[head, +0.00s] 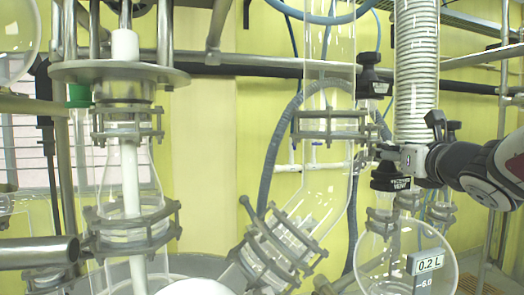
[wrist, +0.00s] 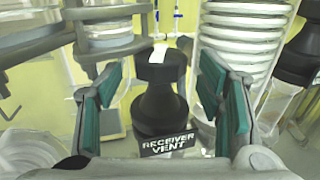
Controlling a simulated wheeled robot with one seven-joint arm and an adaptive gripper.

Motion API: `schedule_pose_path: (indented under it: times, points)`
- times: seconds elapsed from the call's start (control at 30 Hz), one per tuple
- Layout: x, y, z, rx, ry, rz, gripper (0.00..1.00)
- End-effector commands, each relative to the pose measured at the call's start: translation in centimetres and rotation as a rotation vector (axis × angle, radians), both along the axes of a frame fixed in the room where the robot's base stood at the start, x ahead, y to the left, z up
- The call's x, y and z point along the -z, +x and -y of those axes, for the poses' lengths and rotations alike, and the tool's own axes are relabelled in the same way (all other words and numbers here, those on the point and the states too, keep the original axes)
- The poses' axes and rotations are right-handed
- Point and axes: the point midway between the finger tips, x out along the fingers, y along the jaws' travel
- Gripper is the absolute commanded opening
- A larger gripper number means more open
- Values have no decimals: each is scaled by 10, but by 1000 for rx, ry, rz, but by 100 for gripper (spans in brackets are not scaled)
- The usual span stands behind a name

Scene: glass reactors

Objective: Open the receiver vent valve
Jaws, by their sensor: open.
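The receiver vent valve is a black knob with a wide cap and a tapered body (wrist: 158,100), standing upright in the wrist view. A white mark lies on its cap, and a "RECEIVER VENT" label (wrist: 168,143) is on its front. In the head view the valve (head: 392,178) sits above the round glass receiver. My gripper (wrist: 163,92) is open, with a teal-padded finger on each side of the knob and visible gaps to both. In the head view my gripper reaches in from the right at the valve's level; its fingertips are hard to make out there.
The glass receiver (head: 385,262) carries a display (head: 428,265) reading 0.2 L and -6.0. A white coiled condenser (head: 416,75) rises close behind the valve. Another black knob (head: 370,78) is higher up. In the wrist view a black part (wrist: 297,55) stands close at right.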

Motion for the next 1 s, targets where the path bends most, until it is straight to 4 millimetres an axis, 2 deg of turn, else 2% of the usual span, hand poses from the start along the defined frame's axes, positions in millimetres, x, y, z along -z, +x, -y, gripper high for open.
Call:
schedule_pose_path:
  times: [0.37,0.47,0.6,1.0]
  points:
    - [0,6,0,0,0,0,61]
    - [0,6,0,0,0,0,43]
    - [0,6,0,0,0,0,13]
    - [-1,5,2,-62,1,-3,13]
